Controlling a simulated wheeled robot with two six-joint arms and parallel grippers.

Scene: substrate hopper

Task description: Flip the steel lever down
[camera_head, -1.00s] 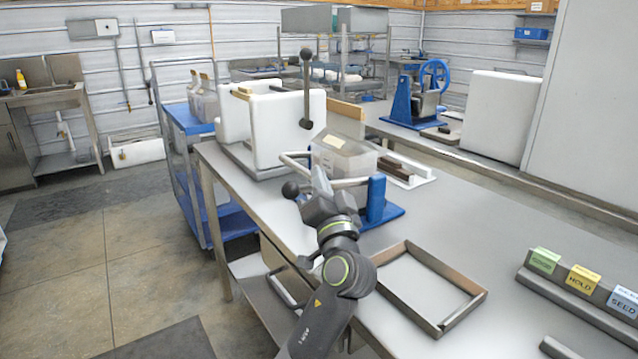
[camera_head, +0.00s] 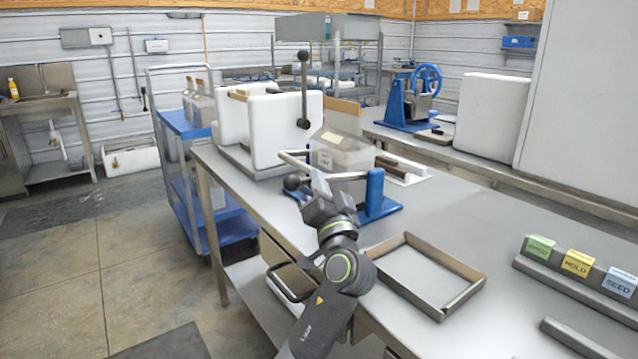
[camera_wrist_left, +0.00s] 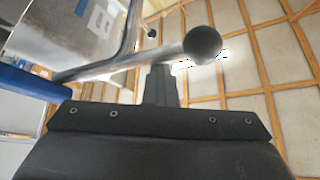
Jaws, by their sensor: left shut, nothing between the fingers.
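A steel lever (camera_head: 345,176), a bare bar with a black ball knob (camera_head: 292,183), runs from a blue stand (camera_head: 375,190) on the steel bench. The bar lies roughly level. In the left wrist view the bar (camera_wrist_left: 130,66) crosses from lower left to its black ball (camera_wrist_left: 203,45). My left gripper (camera_head: 318,180) is at the bar, close to the knob end. Its shut, empty fingertips (camera_wrist_left: 161,72) appear just below the bar; I cannot tell whether they touch. My right gripper is not in view.
Behind the stand are a clear bin (camera_head: 342,150) and a white box (camera_head: 285,130) with an upright rod (camera_head: 304,88) bearing black balls. An open metal frame tray (camera_head: 450,305) lies right of my arm. Labelled blocks (camera_head: 577,262) stand at the bench's right.

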